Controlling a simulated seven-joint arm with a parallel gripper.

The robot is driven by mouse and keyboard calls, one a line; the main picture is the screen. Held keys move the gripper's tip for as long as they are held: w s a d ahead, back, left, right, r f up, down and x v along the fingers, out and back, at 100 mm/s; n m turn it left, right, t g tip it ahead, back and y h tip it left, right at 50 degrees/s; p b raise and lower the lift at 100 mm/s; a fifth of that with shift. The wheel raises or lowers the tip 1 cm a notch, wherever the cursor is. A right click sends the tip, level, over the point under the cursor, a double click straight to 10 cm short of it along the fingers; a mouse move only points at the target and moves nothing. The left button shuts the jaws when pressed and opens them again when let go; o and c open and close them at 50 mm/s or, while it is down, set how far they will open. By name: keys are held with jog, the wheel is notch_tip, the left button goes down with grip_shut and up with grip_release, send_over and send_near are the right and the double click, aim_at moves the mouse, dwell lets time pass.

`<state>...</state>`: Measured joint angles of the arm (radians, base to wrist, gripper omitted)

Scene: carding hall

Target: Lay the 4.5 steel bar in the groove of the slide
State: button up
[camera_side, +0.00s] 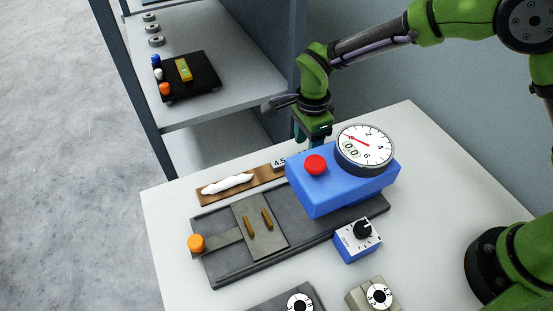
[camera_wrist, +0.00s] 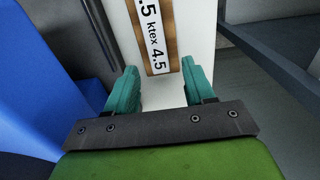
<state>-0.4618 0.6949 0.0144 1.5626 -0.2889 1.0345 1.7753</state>
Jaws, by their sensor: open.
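My gripper (camera_side: 303,138) points down behind the blue gauge box, and its lower part is hidden there in the side view. In the wrist view its two teal fingers (camera_wrist: 160,78) are apart with nothing gripped between them. A brown board with a "ktex 4.5" label (camera_wrist: 155,42) lies below and beyond the fingertips; in the side view the board (camera_side: 233,188) carries a white fluffy strip. The slide (camera_side: 260,226) is a grey plate with two brass pins on a dark base. I cannot make out a steel bar marked 4.5 or the groove.
The blue box (camera_side: 330,197) carries a red button and a dial gauge. A small blue knob box (camera_side: 357,241) stands in front. Two grey blocks with round number discs (camera_side: 300,303) (camera_side: 379,297) are at the front edge. A shelf (camera_side: 215,80) stands behind the table.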

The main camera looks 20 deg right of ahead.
notch_tip(320, 180, down, 2)
jog(key=shift+f, duration=0.1)
grip_shut()
dwell(0.4)
